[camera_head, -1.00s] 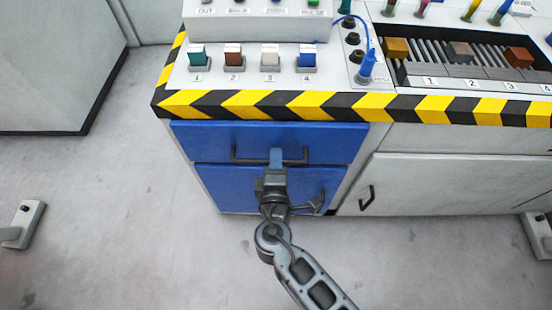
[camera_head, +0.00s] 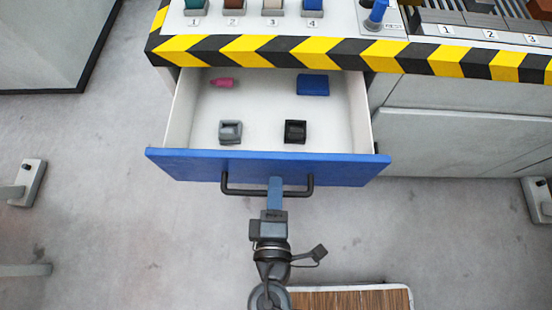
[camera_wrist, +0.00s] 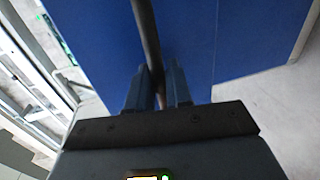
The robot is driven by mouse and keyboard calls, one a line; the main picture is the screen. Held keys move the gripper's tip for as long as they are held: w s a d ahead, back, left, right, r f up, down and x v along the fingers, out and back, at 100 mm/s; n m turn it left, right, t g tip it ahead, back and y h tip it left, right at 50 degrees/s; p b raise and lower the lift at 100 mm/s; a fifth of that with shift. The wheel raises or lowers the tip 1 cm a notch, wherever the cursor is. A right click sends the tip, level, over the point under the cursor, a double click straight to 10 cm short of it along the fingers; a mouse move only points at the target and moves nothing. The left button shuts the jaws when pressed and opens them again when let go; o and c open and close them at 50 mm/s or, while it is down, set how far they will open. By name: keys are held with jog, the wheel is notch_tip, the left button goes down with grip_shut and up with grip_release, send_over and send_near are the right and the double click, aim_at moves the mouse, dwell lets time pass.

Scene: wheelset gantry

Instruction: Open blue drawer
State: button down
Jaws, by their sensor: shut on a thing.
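The blue drawer (camera_head: 200,168) is pulled well out from under the console in the head view, and its white inside shows. Its dark bar handle (camera_head: 240,191) runs along the front face. My gripper (camera_head: 275,188) is shut on the middle of this handle. In the wrist view, the two fingers of my gripper (camera_wrist: 160,88) stand on either side of the handle (camera_wrist: 147,40), with the blue drawer front (camera_wrist: 240,40) behind.
Inside the drawer lie a pink object (camera_head: 222,83), a blue block (camera_head: 312,85), a grey piece (camera_head: 230,132) and a black piece (camera_head: 295,132). The striped console edge (camera_head: 280,47) is above. A wooden-topped surface (camera_head: 350,299) shows at the bottom.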

jog(key=shift+f+v, duration=0.25)
jog(key=shift+v, duration=0.85)
jog(key=c, duration=1.2)
grip_release()
jog(key=shift+s, duration=0.1)
jog(key=v, duration=0.7)
jog(key=shift+s, duration=0.35)
